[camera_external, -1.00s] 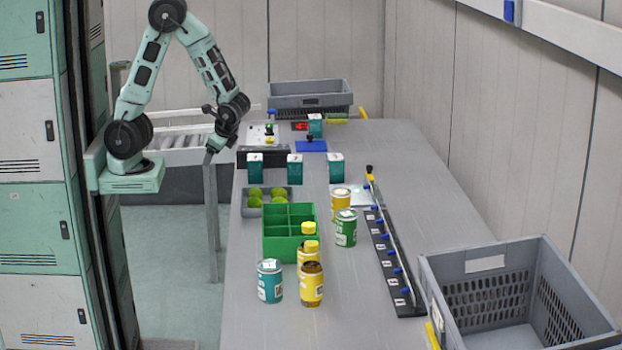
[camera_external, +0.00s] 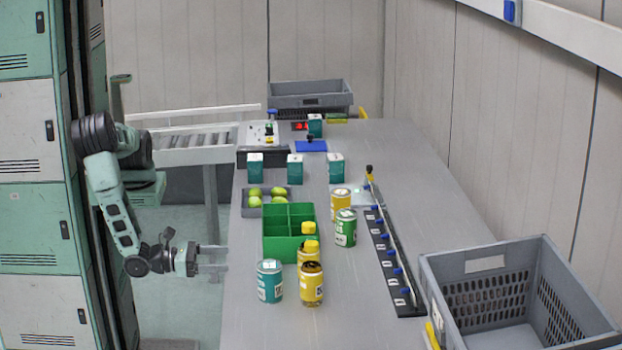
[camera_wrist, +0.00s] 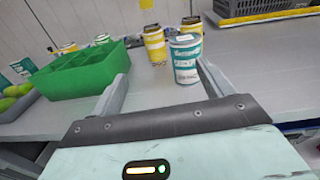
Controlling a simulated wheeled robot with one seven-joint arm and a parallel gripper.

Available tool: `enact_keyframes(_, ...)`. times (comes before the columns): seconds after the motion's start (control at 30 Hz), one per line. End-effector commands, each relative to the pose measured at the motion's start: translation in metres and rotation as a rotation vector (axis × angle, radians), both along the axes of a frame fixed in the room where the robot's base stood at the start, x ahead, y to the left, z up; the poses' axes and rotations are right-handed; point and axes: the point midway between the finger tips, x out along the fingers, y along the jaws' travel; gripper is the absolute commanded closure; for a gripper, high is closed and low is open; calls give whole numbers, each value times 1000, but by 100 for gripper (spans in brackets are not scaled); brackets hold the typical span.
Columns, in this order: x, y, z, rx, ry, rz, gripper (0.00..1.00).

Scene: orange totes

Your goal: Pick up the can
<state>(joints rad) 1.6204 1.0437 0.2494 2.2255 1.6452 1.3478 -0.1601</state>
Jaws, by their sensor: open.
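A teal can (camera_external: 270,281) with a white label stands upright near the table's left edge. In the wrist view the teal can (camera_wrist: 186,62) is ahead of my fingertips, toward the right finger. My gripper (camera_external: 225,258) is open and empty at the table's left edge, left of the can, pointing right; it also shows in the wrist view (camera_wrist: 163,72). A green can (camera_external: 346,228) and a yellow can (camera_external: 340,200) stand farther back on the table.
A yellow jar (camera_external: 311,288) stands just right of the teal can, with a yellow-capped bottle (camera_external: 309,253) behind it. A green divided box (camera_external: 278,248) lies behind the can. A grey crate (camera_external: 480,309) is at right. The table front is clear.

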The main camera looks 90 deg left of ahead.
Motion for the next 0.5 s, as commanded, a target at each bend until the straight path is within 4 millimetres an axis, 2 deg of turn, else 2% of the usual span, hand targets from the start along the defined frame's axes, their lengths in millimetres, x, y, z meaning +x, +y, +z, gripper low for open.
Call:
enact_keyframes(0.03, -11, -12, -6, 15, -7, -55, 21)
enact_keyframes(0.1, -20, -22, -11, 28, -15, -104, 21)
enact_keyframes(0.2, -21, -27, -12, 34, -18, -129, 21)
enact_keyframes(0.27, -14, -29, -11, 34, -18, -130, 21)
enact_keyframes(0.5, 35, -32, -9, 34, -18, -125, 21)
